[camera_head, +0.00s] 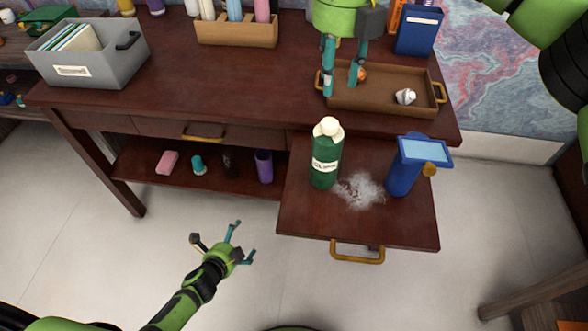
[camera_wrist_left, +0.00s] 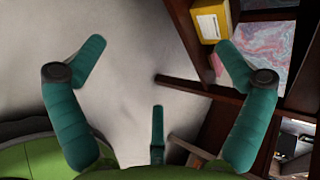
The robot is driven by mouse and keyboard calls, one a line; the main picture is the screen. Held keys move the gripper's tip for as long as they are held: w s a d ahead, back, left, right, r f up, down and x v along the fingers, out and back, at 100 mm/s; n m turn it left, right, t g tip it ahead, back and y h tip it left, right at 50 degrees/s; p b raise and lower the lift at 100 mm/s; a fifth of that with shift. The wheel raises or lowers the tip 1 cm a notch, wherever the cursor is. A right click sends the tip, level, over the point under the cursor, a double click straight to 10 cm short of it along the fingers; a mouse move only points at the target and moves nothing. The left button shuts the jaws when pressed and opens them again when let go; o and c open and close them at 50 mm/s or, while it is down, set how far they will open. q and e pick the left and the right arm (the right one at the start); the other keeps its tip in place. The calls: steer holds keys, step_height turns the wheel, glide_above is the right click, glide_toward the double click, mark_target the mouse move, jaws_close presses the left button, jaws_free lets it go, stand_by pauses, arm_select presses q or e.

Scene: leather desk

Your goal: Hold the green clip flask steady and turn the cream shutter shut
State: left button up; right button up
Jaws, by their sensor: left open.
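The green clip flask (camera_head: 323,165) stands upright on the pulled-out board, its white label facing me. The cream shutter (camera_head: 328,128) sits on top of its neck; I cannot tell how far it is turned. My left gripper (camera_head: 224,241) is open and empty, low in front of the desk, left of the board and well apart from the flask. Its spread fingers also show in the left wrist view (camera_wrist_left: 157,75). My right gripper (camera_head: 344,68) points down over the brown tray, behind the flask, with its fingers apart. A small orange thing shows near its fingertips.
A blue container (camera_head: 402,175) with a pale blue top stands right of the flask. White powder (camera_head: 360,190) lies between them. The brown tray (camera_head: 385,108) holds a small white object (camera_head: 405,96). A shelf under the desk holds a pink block (camera_head: 167,162) and a purple cup (camera_head: 264,166).

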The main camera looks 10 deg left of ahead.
mark_target(321, 156)
arm_select(q)
steer(key=w+d+r+m+t+h, duration=0.25)
steer(key=r+m, duration=0.25)
steer(key=r, duration=0.3)
steer(key=w+d+r+m+t+h, duration=0.1)
steer(key=w+d+r+m, duration=0.25)
steer(key=r, duration=0.35)
steer(key=w+d+r+m+t+h, duration=0.1)
steer(key=w+d+r+m+h, duration=0.15)
steer(key=r+m, duration=0.45)
steer(key=s+d+r+m+h, duration=0.1)
steer(key=d+r+m, duration=0.1)
steer(key=r+m, duration=0.1)
steer(key=s+d+r+m+g+h, duration=0.1)
steer(key=s+d+r+m+h, duration=0.1)
steer(key=d+r+m, duration=0.1)
steer(key=s+d+r+m+g+h, duration=0.1)
steer(key=d+r+m+h, duration=0.1)
steer(key=r+m, duration=0.2)
steer(key=shift+s+d, duration=0.15)
steer(key=shift+s+d+r+m, duration=0.1)
steer(key=shift+s+d+m, duration=0.05)
steer(key=shift+d+m, duration=0.2)
steer(key=shift+w+d, duration=0.2)
steer(key=shift+d, duration=0.05)
steer(key=shift+x, duration=3.1)
